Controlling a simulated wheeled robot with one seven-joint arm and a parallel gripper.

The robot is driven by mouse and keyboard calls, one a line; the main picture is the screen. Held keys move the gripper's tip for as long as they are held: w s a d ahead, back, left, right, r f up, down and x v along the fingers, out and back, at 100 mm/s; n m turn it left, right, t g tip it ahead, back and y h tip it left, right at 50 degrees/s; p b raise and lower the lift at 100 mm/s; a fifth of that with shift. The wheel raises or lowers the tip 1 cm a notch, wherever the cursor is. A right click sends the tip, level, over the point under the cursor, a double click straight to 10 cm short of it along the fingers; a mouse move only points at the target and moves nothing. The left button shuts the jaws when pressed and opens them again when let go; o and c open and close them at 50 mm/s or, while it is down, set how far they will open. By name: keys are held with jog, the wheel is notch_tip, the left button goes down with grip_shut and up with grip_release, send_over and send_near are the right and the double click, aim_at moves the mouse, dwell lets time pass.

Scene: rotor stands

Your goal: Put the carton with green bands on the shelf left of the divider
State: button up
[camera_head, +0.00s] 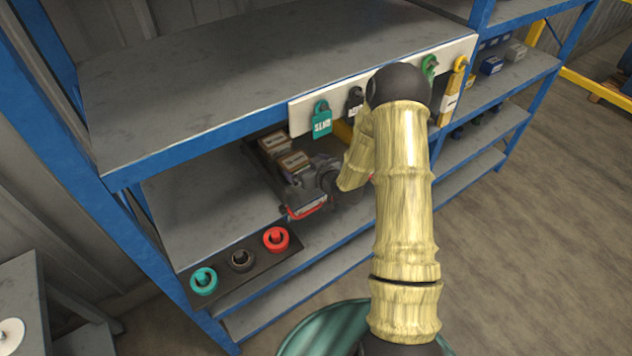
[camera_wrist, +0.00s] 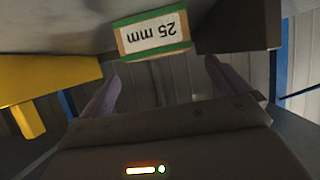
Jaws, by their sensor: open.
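The carton with green bands (camera_wrist: 152,36) is in the wrist view, label "25 mm" upside down, its top against the grey shelf surface in that picture. My gripper (camera_wrist: 160,72) is open, with its two purple-grey fingers apart and the carton's face beyond and between their tips. I see no finger touching it. A yellow piece (camera_wrist: 50,85), perhaps the divider, is at the left of the wrist view. In the head view, two brown cartons (camera_head: 292,162) (camera_head: 274,141) stand on the lower shelf (camera_head: 195,205) beside my gripper; their bands are too small to tell.
A dark block (camera_wrist: 238,26) is close to the carton in the wrist view. Overhead is the upper shelf (camera_head: 230,65) with a white board (camera_head: 300,117) of hanging tags. A black strip (camera_head: 238,268) holds teal, dark and red rings. The lower shelf's left part is clear.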

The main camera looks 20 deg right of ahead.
jog(key=s+r+m+g+h, duration=0.1)
jog(key=s+r+g, duration=0.2)
jog(key=s, duration=0.6)
jog(key=s+r+m+g+h, duration=0.1)
jog(key=s+r+g, duration=0.2)
jog(key=s+r, duration=0.3)
jog(key=s+a+r+m+g+h, duration=0.1)
jog(key=s+r, duration=0.4)
jog(key=s, duration=0.8)
jog(key=g+h, duration=0.1)
jog(key=g, duration=0.1)
jog(key=shift+s+r+m+g, duration=0.15)
jog(key=shift+r+m+g, duration=0.05)
jog(key=shift+m+g, duration=0.2)
